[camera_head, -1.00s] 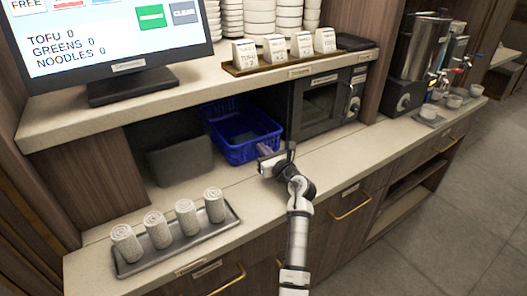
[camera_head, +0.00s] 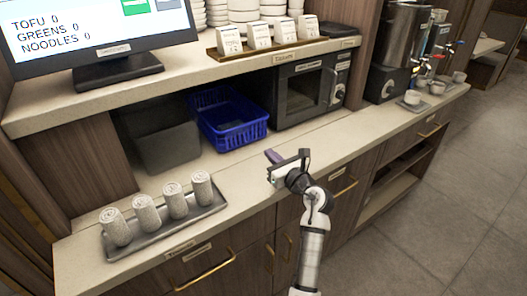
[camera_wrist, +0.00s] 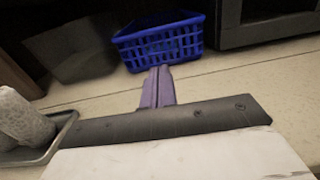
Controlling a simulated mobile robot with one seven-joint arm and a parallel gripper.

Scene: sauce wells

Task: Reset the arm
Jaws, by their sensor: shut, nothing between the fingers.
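My gripper (camera_head: 272,157) is over the front part of the counter, in front of the blue basket and the microwave. Its purple fingers are shut together with nothing between them; they also show in the wrist view (camera_wrist: 158,88), pointing toward the blue basket. My arm reaches up from the bottom of the head view, bent at the wrist. The gripper is apart from the basket and the towel tray.
A blue basket (camera_head: 228,119) and a dark grey bin (camera_head: 166,145) stand under the shelf, left of a microwave (camera_head: 305,92). A tray (camera_head: 150,240) with several rolled towels (camera_head: 174,200) lies at left. Drink dispensers (camera_head: 398,48) stand at right. The counter's middle front is clear.

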